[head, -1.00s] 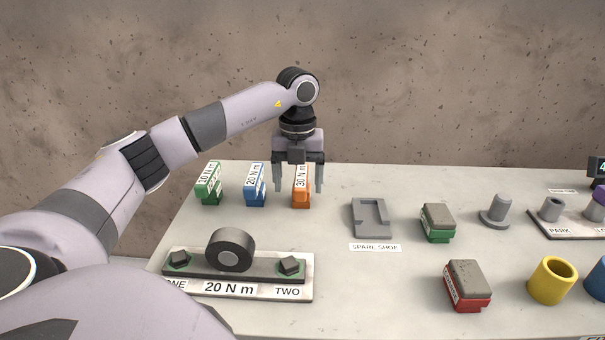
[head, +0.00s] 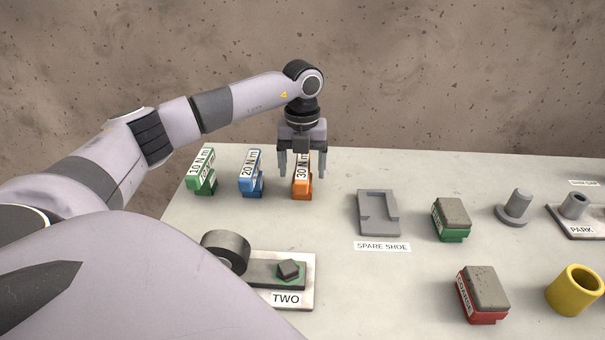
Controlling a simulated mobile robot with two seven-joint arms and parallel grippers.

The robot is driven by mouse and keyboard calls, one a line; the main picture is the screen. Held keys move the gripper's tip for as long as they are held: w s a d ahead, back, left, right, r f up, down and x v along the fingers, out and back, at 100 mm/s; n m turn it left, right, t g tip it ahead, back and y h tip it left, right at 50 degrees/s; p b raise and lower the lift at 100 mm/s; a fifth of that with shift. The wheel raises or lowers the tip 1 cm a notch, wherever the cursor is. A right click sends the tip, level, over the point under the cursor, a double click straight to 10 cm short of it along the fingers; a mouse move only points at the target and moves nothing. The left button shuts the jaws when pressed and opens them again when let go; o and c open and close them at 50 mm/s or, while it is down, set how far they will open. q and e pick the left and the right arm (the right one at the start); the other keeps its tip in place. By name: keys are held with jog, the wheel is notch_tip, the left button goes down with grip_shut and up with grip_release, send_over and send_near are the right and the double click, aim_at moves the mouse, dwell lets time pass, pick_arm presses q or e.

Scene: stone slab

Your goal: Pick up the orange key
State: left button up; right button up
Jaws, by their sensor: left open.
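The orange key (head: 302,189) is a small upright block with a white "30 N m" label, standing near the back of the stone slab. My left gripper (head: 302,172) points down over it with its fingers apart, one on each side of the key's upper part. I cannot tell whether the fingers touch it. The gripper body hides the top of the key. My right gripper is not in view.
A blue key (head: 251,174) and a green key (head: 202,171) stand left of the orange one. A fixture with a dark roller (head: 226,250) is in front, partly hidden by my arm.

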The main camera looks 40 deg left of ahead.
pick_arm(q)
jog(key=shift+f, duration=1.2)
jog(key=shift+r, duration=0.1)
grip_shut()
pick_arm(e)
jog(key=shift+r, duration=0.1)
pick_arm(q)
jog(key=shift+r, duration=0.1)
